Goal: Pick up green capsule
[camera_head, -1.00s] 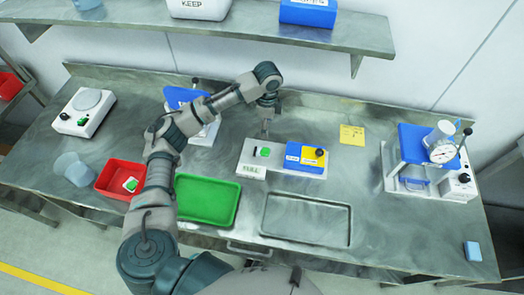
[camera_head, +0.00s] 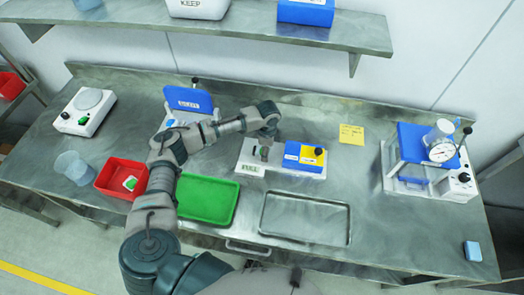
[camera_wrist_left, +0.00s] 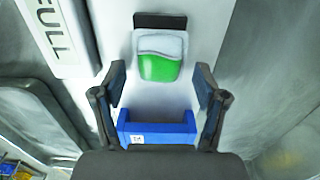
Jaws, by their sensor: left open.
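The green capsule (camera_wrist_left: 160,66), with a green body and a whitish cap, sits on the white platform of a device beside a dark slot, in the left wrist view. In the head view my gripper hides most or all of it. My left gripper (camera_head: 265,151) is over that platform. In the left wrist view its two fingers (camera_wrist_left: 161,84) are apart, one on each side of the capsule's line, with nothing between them that they grip. Whether the fingertips are down at the capsule's height, I cannot tell. My right gripper is not in view.
The device (camera_head: 250,170) has a FULL label and a blue-and-yellow box (camera_head: 305,158). A red bin (camera_head: 108,178) holds a green-and-white item. A green tray (camera_head: 207,200) and an empty metal tray (camera_head: 305,219) lie in front. A gauge press (camera_head: 425,160) stands right.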

